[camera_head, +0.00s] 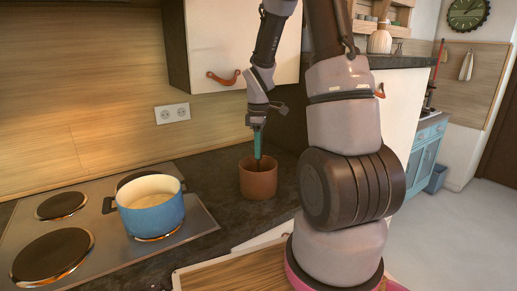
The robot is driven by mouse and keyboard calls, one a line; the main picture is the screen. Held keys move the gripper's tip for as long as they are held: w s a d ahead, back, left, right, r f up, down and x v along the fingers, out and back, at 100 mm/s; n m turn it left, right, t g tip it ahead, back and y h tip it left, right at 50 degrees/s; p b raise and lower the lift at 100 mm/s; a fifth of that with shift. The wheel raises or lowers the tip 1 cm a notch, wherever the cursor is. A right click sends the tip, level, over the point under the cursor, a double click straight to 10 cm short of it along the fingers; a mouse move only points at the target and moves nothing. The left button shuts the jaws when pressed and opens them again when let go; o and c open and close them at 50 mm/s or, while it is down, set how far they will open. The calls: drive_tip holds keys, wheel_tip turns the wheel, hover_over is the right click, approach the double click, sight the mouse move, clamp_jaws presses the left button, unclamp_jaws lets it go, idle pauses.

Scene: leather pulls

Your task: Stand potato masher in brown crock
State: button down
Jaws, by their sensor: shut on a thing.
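The brown crock (258,182) stands upright on the dark countertop, right of the stove. My gripper (257,125) is above the crock, pointing down, shut on the teal handle of the potato masher (257,143). The masher hangs roughly upright, and its lower part goes down into the crock's opening. The masher's head is hidden by the crock wall. I cannot tell whether it touches the crock's bottom.
A blue pot (151,212) sits on the stove (105,238) to the left of the crock. A white wall cabinet (223,45) with a leather pull hangs behind my arm. A wooden board (228,273) lies at the front. Dark counter around the crock is clear.

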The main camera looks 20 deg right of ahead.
drive_tip(key=c, duration=0.6)
unclamp_jaws()
drive_tip(key=shift+o, duration=0.5)
drive_tip(key=o, duration=0.4)
idle(0.9)
drive_tip(key=shift+r, duration=5.05)
